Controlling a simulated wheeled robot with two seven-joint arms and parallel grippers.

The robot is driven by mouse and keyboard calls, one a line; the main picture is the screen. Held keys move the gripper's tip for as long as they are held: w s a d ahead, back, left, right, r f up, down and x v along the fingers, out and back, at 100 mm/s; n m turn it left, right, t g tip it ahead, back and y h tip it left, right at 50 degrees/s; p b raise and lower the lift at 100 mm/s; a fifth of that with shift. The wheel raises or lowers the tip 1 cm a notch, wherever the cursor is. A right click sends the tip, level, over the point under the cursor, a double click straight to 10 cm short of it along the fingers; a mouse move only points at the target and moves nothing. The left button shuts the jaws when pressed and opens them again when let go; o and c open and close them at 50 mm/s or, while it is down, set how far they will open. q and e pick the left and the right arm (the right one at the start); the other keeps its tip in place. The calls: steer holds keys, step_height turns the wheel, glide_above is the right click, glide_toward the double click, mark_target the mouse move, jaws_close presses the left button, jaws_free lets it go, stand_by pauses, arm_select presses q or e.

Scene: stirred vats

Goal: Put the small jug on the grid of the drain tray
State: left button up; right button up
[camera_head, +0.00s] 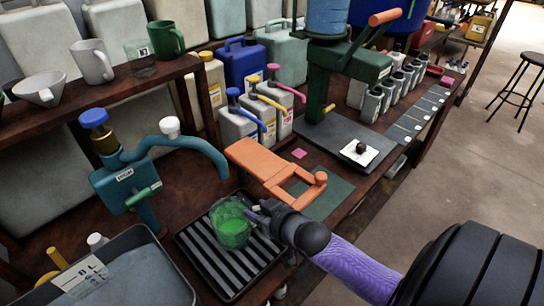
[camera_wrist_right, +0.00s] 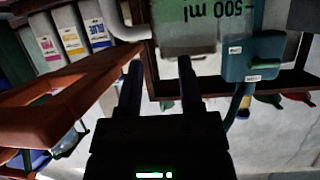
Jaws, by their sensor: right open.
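The small jug (camera_head: 231,226) is clear and holds green liquid. It looks upright on the black slatted grid of the drain tray (camera_head: 205,262), towards the grid's far right side; its base is partly hard to make out. My right gripper (camera_head: 258,213) is open at the jug's right side. In the right wrist view the jug (camera_wrist_right: 188,28) is just beyond the fingertips (camera_wrist_right: 160,68), with "500 ml" upside down on it. I cannot tell whether a finger touches it. My left gripper is not in view.
A teal pump tap (camera_head: 150,165) stands left of the tray, its spout reaching towards the jug. A grey basin (camera_head: 130,275) is at the front left. An orange clamp-like stand (camera_head: 275,170) is behind the gripper. Pump bottles (camera_head: 238,125) stand further back. Mugs sit on a shelf (camera_head: 110,90).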

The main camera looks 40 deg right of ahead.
steer(key=p+v, duration=0.2)
steer(key=v, duration=0.4)
steer(key=s+f+g+h, duration=0.1)
steer(key=s+f+g, duration=0.2)
steer(key=s+f, duration=0.35)
steer(key=s+f+g, duration=0.2)
steer(key=s+f, duration=0.1)
steer(key=f, duration=0.7)
steer(key=s+a+f+n+g, duration=0.1)
steer(key=s+a+f+g, duration=0.1)
steer(key=s+f, duration=0.2)
steer(key=s+a+f+g, duration=0.3)
steer(key=s+f, duration=0.1)
steer(key=s, duration=0.5)
steer(key=s+a+f+n+g, duration=0.1)
steer(key=s+a+f+g, duration=0.1)
steer(key=s+f, duration=0.2)
steer(key=s, duration=0.3)
steer(key=shift+s+a+n, duration=0.25)
steer(key=shift+s+n, duration=0.05)
steer(key=shift+s, duration=0.05)
